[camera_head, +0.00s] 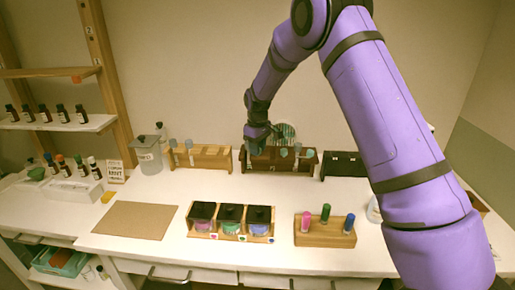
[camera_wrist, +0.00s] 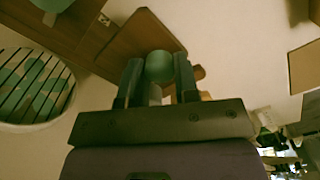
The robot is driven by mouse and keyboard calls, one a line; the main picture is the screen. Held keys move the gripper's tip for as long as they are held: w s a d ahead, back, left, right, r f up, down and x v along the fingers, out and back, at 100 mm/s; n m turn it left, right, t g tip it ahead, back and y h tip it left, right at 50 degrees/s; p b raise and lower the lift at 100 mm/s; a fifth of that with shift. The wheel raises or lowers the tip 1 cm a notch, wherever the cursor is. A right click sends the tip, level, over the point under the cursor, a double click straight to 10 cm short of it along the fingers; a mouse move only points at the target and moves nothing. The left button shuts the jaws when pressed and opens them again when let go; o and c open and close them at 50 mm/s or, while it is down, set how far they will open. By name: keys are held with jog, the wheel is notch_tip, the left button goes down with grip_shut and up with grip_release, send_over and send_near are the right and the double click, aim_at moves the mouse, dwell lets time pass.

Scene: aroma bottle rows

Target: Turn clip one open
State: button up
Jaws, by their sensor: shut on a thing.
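My gripper (camera_head: 262,138) is over the left part of the dark brown wooden stand (camera_head: 262,164) at the back of the table. In the wrist view my gripper (camera_wrist: 157,72) has its two dark fingers closed on either side of a round grey-green clip head (camera_wrist: 159,66). The brown stand (camera_wrist: 140,35) lies behind that head. Other round-headed clips (camera_head: 297,149) stand on the right part of the same stand. The lower part of the held clip is hidden by the gripper. I cannot read any clip number.
A lighter wooden stand (camera_head: 214,158) with round-headed clips is left of the brown one, and a black box (camera_head: 343,165) is right. Three dark-lidded jars (camera_head: 231,213) and a block with coloured bottles (camera_head: 325,230) stand in front. A round slatted vent (camera_wrist: 35,85) is close by.

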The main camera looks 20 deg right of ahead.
jog(key=m, duration=0.4)
jog(key=shift+m, duration=2.2)
jog(key=o, duration=0.9)
jog(key=shift+r, duration=0.1)
notch_tip(320, 180, up, 11)
jog(key=shift+f, duration=0.15)
